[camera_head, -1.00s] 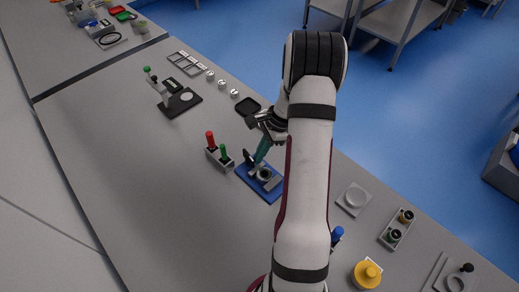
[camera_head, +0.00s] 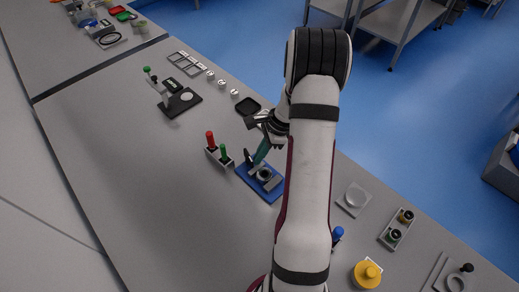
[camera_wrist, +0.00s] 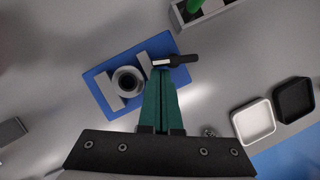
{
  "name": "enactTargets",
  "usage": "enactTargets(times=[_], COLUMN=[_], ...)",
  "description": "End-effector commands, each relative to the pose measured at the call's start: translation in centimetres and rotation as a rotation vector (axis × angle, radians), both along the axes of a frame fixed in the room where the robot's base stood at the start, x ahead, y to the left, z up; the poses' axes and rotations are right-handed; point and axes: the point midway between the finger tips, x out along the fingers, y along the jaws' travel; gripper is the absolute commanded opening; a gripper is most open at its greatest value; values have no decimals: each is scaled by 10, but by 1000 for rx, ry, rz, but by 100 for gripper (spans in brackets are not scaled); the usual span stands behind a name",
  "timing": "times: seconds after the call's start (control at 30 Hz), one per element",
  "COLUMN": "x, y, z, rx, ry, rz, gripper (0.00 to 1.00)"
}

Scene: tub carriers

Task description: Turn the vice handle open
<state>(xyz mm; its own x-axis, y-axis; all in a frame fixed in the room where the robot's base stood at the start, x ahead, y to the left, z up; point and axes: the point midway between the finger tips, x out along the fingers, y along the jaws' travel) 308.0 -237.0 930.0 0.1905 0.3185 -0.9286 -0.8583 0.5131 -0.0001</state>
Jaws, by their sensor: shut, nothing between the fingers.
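The vice stands on a blue base plate (camera_head: 272,190) on the grey bench, with a round grey part between its jaws (camera_head: 264,174). In the wrist view the blue plate (camera_wrist: 98,84), the round part (camera_wrist: 128,81) and the black vice handle (camera_wrist: 180,60) are seen from above. My gripper (camera_wrist: 161,74) has green fingers, shut and empty. In the wrist view its tips are beside the handle's inner end; I cannot tell whether they touch it. In the head view my gripper (camera_head: 258,161) is over the vice, and my arm covers the plate's right side.
A holder with a red-handled tool (camera_head: 211,140) and a green-handled tool (camera_head: 224,152) stands just left of the vice. A black tray (camera_head: 247,106) lies behind it. The bench to the front left is clear.

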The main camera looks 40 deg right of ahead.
Motion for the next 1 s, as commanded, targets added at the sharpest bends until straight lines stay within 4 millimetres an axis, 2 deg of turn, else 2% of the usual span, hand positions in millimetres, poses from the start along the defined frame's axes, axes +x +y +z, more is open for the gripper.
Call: enactTargets(times=[1.0], x=[-2], y=[5], z=[0], rx=[1], ry=[0], rz=[-143], gripper=[0])
